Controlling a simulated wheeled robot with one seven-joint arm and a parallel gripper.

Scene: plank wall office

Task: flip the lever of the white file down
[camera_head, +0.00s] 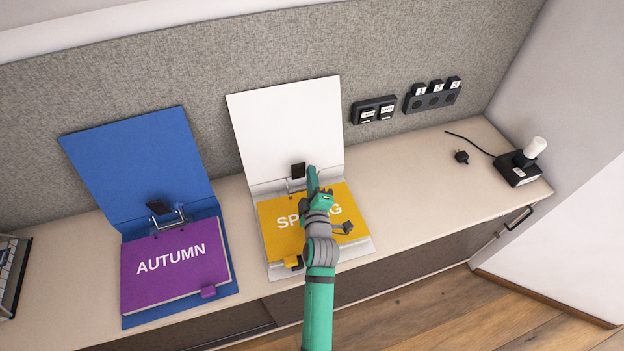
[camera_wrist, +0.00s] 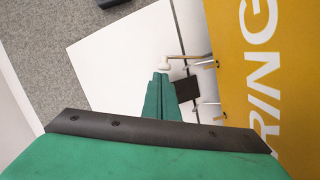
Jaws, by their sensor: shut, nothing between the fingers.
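The white file (camera_head: 288,115) lies open on the cabinet top, its cover leaning against the grey panel; the cover also shows in the wrist view (camera_wrist: 125,70). A yellow SPRING pad (camera_head: 283,238) lies in it. The black lever tab (camera_head: 298,170) stands up at the spine on its metal mechanism, and it also shows in the wrist view (camera_wrist: 181,90). My gripper (camera_head: 311,175) is shut and empty, with its green fingertips just right of the lever tab. I cannot tell whether they touch it. My arm hides part of the pad and mechanism.
A blue file (camera_head: 140,160) with a purple AUTUMN pad (camera_head: 175,262) lies open at left, its lever (camera_head: 158,207) raised. Switches (camera_head: 374,110) and sockets (camera_head: 433,97) sit on the panel. The top between is clear.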

